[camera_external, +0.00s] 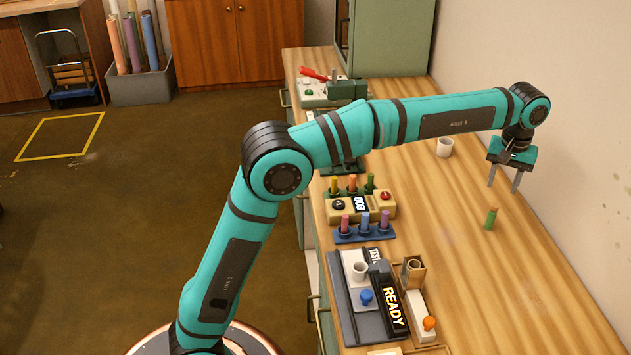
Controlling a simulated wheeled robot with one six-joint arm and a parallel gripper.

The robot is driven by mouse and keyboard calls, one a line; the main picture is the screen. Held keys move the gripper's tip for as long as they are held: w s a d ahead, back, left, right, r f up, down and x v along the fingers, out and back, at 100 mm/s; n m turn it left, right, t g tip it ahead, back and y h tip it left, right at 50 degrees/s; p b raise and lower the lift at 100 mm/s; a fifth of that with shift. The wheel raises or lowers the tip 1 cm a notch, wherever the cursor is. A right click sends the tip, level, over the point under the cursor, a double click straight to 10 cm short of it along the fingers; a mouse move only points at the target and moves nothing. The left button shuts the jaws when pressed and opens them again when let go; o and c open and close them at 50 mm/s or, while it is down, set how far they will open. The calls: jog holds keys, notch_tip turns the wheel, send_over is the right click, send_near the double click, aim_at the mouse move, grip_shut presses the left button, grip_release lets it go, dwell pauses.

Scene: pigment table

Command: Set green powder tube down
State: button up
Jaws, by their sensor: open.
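A green powder tube (490,220) with an orange-brown top stands upright on the wooden table, right of the middle. My gripper (502,186) is open and empty. Its fingers point down, above and a little behind the tube in the picture, apart from it. Another green tube (370,182) stands in the rack at the left side of the table, beside an orange and a yellow one.
A white cup (444,147) stands behind my gripper. A blue rack (364,234) with several tubes, a device reading 003 (361,206) and a READY station (393,306) line the left edge. The table's right part is clear up to the wall.

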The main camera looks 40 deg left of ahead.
jog(key=shift+r, duration=2.2)
jog(key=s+a+r+t+h, duration=0.1)
jog(key=s+a+r+t, duration=0.2)
jog(key=a, duration=0.7)
jog(key=s+a+r+m+t+h, duration=0.1)
jog(key=s+a+r+t, duration=0.2)
jog(key=a, duration=0.7)
jog(key=s+a+r+t+h, duration=0.1)
jog(key=s+a+r+t, duration=0.2)
jog(key=a, duration=0.7)
jog(key=s+a+f+t+y, duration=0.1)
jog(key=s+a+t, duration=0.3)
jog(key=s+a, duration=0.5)
jog(key=s+a+f+m+t+y, duration=0.1)
jog(key=s+a+t, duration=0.3)
jog(key=s+a, duration=0.5)
jog(key=s+f+y, duration=0.1)
jog(key=s, duration=0.4)
jog(key=shift+f, duration=0.2)
